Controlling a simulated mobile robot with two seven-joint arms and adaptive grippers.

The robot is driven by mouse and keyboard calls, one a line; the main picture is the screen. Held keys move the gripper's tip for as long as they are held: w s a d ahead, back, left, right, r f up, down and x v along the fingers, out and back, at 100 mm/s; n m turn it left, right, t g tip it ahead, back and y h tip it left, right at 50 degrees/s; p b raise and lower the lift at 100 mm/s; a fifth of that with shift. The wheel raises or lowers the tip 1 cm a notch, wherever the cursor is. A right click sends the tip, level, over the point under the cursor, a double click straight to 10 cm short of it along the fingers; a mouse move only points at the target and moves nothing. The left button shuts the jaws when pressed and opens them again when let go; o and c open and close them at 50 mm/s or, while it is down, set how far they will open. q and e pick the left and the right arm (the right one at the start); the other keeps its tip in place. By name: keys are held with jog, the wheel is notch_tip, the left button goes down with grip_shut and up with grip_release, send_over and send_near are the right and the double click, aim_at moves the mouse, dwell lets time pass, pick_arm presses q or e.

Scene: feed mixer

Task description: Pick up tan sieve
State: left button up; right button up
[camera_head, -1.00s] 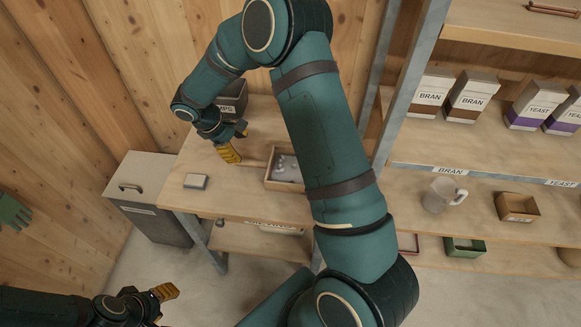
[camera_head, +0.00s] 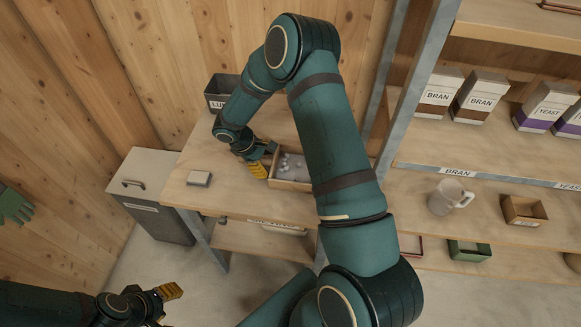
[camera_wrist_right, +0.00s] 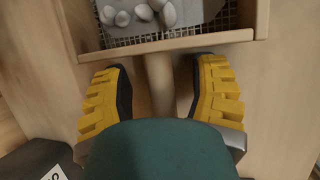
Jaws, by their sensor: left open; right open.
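The tan sieve (camera_head: 291,185) lies on the workbench, a square wooden frame with wire mesh and several pale lumps in it. In the right wrist view the sieve's frame (camera_wrist_right: 175,43) is at the top, and its round handle (camera_wrist_right: 160,84) runs down between my fingers. My right gripper (camera_head: 262,160) is at the left side of the sieve. In the right wrist view the right gripper (camera_wrist_right: 162,100) is open, its yellow fingers on either side of the handle with gaps. The handle's far end is hidden by the gripper. My left gripper (camera_head: 165,296) is open and empty at lower left.
Shelves to the right hold bran and yeast boxes, a mug (camera_head: 449,197) and a small wooden box (camera_head: 523,210). A grey cabinet (camera_head: 150,195) stands left.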

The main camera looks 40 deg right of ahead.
grip_shut()
dwell(0.4)
